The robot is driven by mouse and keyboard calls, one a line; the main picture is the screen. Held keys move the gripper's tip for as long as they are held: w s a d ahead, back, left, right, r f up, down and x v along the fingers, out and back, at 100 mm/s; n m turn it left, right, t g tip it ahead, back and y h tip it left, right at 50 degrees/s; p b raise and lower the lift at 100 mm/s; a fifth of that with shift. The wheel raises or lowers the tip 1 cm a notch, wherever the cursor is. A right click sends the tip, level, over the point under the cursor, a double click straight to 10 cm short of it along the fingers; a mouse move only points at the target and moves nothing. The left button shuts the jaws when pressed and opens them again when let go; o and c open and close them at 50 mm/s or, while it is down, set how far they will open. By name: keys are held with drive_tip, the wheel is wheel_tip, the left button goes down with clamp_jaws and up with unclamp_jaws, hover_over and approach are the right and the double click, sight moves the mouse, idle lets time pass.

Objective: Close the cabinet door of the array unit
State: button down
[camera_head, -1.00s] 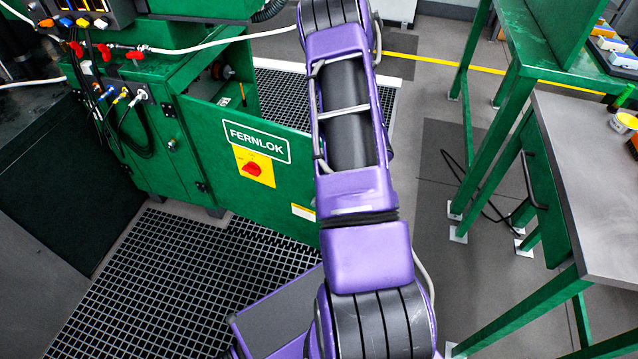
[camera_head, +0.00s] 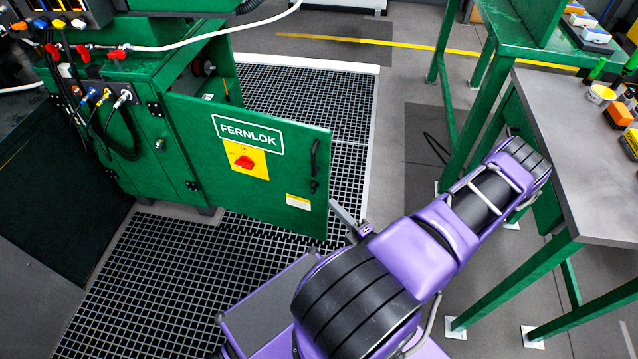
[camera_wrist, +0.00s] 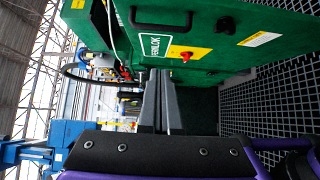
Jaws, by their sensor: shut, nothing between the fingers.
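The green cabinet door (camera_head: 200,140) of the array unit (camera_head: 130,150) stands swung open, hinged at its left edge. Its outer face has a FERNLOK label, a red knob on a yellow plate and a black handle (camera_head: 314,165) near the free edge. The door also shows across the top of the wrist view (camera_wrist: 215,30). My gripper (camera_wrist: 157,75) is shut and empty, with the fingers pointing past the door's outer face. In the head view its grey fingers (camera_head: 343,212) show by the door's lower free corner; my arm hides the rest. Contact cannot be told.
Floor grating (camera_head: 130,290) lies below and behind the door. A green-legged workbench (camera_head: 585,150) stands at the right, close to my arm's elbow. Cables and connectors (camera_head: 105,95) hang on the unit's left part. Open grey floor (camera_head: 400,75) lies behind.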

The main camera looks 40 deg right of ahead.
drive_tip(key=w+d, duration=0.3)
drive_tip(key=w, duration=0.9)
drive_tip(key=shift+w+d, duration=0.2)
drive_tip(key=shift+d, duration=0.1)
drive_tip(key=shift+d, duration=0.1)
